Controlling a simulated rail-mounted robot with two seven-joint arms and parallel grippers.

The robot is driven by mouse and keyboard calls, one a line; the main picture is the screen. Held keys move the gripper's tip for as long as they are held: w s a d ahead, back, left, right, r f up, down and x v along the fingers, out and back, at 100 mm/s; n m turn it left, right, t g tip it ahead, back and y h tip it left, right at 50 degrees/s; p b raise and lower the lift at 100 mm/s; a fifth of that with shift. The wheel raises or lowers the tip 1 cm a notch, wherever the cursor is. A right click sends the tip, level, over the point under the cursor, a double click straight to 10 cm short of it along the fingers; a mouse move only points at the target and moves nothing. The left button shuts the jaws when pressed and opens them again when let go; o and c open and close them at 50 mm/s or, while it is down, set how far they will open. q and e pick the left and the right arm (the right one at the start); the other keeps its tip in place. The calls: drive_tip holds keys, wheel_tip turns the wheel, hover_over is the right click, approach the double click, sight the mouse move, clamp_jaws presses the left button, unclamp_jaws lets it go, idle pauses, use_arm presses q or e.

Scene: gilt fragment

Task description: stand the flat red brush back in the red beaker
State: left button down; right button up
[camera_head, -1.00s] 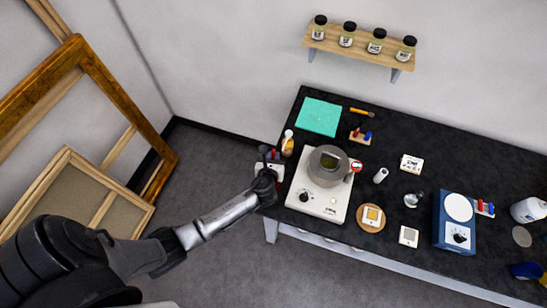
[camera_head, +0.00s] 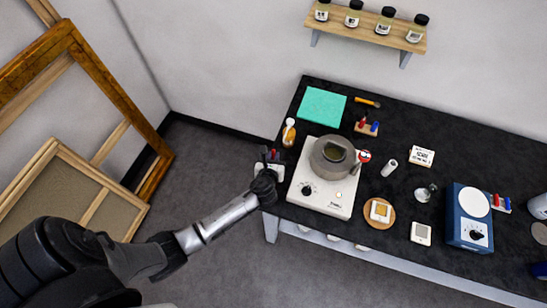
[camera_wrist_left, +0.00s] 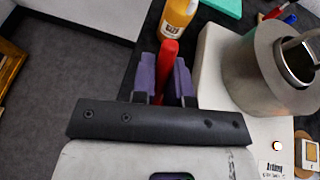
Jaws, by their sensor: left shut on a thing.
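My left gripper (camera_head: 268,160) is beside the left end of the black table, left of the white hotplate. In the left wrist view its purple fingers (camera_wrist_left: 164,80) are shut on a slim upright red thing (camera_wrist_left: 168,55), which looks like the red brush's handle. Its lower part is hidden between the fingers, so I cannot see bristles. I cannot make out the red beaker clearly in either view. My right gripper is not in view.
The white hotplate (camera_head: 298,196) carries a grey metal pot (camera_head: 325,167), close right of the gripper. An orange bottle (camera_head: 289,133) stands just behind. A teal sheet (camera_head: 322,106) lies at the back left. Wooden frames (camera_head: 75,180) lean on the wall at left.

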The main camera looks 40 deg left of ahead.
use_arm(q)
drive_tip(key=c, duration=1.1)
unclamp_jaws()
drive_tip(key=shift+o, duration=0.2)
drive_tip(key=shift+s+d+r+p, duration=0.1)
drive_tip(key=shift+s+d+p, duration=0.1)
drive_tip(key=shift+s+p, duration=0.1)
drive_tip(key=s+d+p, duration=0.2)
drive_tip(key=s+d, duration=0.2)
drive_tip(key=s, duration=0.3)
drive_tip(key=shift+s+d+p, duration=0.2)
drive_tip(key=shift+d+p, duration=0.05)
drive_tip(key=shift+p, duration=0.15)
